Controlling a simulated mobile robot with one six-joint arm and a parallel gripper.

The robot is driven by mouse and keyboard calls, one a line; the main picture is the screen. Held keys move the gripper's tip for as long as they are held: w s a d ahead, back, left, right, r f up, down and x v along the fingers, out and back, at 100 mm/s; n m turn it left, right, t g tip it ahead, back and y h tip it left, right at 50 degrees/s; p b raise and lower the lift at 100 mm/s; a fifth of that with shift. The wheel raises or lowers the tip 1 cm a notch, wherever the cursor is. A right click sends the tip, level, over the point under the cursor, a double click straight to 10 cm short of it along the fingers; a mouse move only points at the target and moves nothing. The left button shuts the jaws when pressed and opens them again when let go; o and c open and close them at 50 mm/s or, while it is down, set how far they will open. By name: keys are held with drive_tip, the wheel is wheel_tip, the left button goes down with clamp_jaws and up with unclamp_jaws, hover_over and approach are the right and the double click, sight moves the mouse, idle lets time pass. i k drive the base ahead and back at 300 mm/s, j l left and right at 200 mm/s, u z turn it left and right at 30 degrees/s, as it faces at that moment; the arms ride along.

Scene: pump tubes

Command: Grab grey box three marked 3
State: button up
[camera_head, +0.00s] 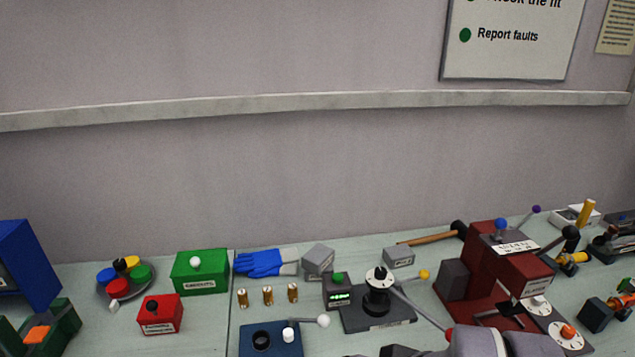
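Two small grey boxes stand toward the back of the bench. One grey box (318,260) sits right of the blue gloves and is turned at an angle, with a small label on its front. The other grey box (398,257) stands farther right, in front of the hammer handle, also with a small front label. I cannot read a 3 on either label. Grey parts of my arm show at the bottom edge, right of the middle, well in front of both boxes. My gripper's fingers do not show.
A green-lit device (338,291) and a black lever stand (379,299) are in front of the grey boxes. Blue gloves (262,263) and a hammer (430,237) lie near them. A large dark red machine (505,270) stands right. Several brass pieces stand left of centre.

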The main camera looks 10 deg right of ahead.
sight(401, 255)
drive_tip(key=i+l+z, duration=0.15)
drive_tip(key=l, duration=0.2)
drive_tip(key=l+z, duration=0.1)
drive_tip(key=l, duration=0.2)
drive_tip(key=i+l+z, duration=0.15)
drive_tip(key=l, duration=0.2)
drive_tip(key=i+l+z, duration=0.15)
drive_tip(key=l, duration=0.15)
